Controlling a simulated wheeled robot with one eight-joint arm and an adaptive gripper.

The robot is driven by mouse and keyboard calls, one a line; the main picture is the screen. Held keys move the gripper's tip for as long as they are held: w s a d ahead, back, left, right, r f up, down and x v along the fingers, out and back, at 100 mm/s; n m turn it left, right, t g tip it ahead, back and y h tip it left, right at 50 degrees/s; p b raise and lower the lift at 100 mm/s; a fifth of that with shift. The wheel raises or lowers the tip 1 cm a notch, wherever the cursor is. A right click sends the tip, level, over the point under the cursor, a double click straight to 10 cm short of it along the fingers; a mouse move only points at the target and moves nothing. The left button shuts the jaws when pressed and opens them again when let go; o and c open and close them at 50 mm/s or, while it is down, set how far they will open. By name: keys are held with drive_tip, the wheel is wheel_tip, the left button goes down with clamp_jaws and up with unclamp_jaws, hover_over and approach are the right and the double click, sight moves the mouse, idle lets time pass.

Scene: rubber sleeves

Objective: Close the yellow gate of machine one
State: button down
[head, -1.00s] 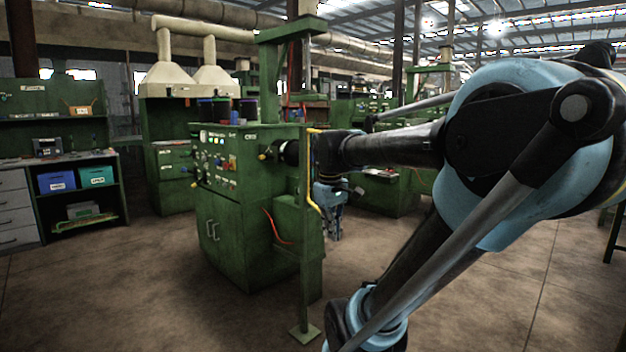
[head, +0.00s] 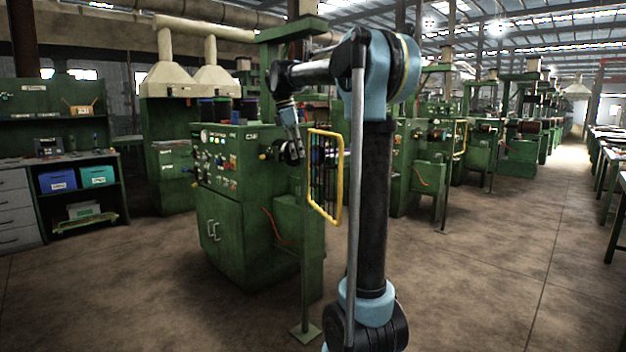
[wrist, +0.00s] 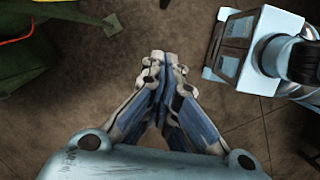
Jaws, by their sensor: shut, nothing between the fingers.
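The yellow gate (head: 341,180), a yellow frame with dark bars, hangs on the green post at the right side of the nearest green machine (head: 232,225). It stands out from the post toward the right, at an angle to the machine. My gripper (head: 293,153) is in front of the machine's upper right part, left of the gate, and appears apart from it. In the wrist view my gripper (wrist: 163,62) has its fingertips together with nothing between them, pointing at the floor. Which machine is number one cannot be read.
A bench with blue and teal bins (head: 97,176) stands at the left. More green machines (head: 520,150) line the aisle behind. The brown floor (head: 480,270) at the right is clear. In the wrist view a green part (wrist: 25,60) is at upper left.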

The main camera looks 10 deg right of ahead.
drive_tip(key=d+f, duration=0.6)
drive_tip(key=f, duration=0.3)
drive_tip(key=shift+w+f, duration=0.2)
drive_tip(key=shift+w, duration=0.15)
idle(0.4)
